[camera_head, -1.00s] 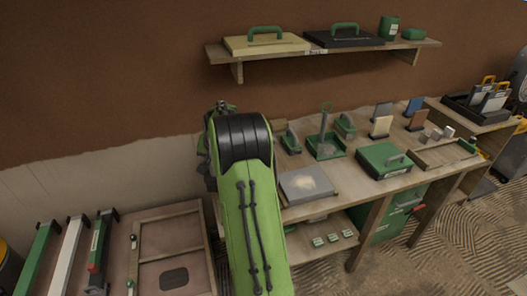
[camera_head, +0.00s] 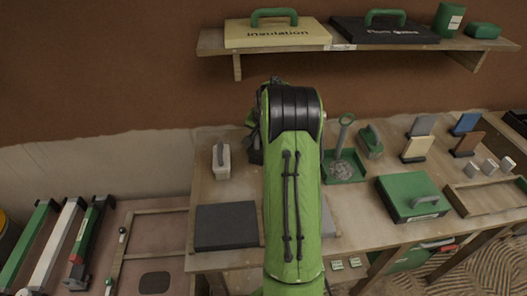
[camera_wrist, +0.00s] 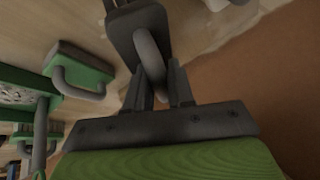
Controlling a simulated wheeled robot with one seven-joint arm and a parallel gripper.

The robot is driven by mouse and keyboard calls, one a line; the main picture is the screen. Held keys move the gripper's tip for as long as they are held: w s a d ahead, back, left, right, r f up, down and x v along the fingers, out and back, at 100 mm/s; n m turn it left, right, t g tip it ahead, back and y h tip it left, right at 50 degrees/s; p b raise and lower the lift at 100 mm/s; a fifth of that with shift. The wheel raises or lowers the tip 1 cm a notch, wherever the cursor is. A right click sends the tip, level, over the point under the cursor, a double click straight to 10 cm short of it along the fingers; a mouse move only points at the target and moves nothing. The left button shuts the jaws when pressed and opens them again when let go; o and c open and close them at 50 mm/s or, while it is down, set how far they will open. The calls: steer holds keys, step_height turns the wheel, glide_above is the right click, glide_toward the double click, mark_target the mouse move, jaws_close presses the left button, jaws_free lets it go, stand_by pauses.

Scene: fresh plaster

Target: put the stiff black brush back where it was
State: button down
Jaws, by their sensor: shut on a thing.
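In the wrist view my gripper (camera_wrist: 160,88) is shut on the looped handle of a dark grey-black block, which appears to be the stiff black brush (camera_wrist: 138,22). The brush is beyond the fingertips, with its upper part near the top edge of the picture; its bristles are not visible. I cannot tell how high the brush is above the bench.
Left of my arm are a pale block with a grey handle (camera_head: 221,162) and a dark flat slab (camera_head: 227,226). A shelf (camera_head: 345,47) hangs above.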

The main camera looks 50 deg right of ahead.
step_height(320, 180, down, 6)
steer(key=shift+d+r+b, duration=0.1)
steer(key=shift+r+b, duration=0.1)
steer(key=shift+b, duration=0.25)
steer(key=shift+f, duration=0.1)
steer(key=c, duration=1)
jaws_free()
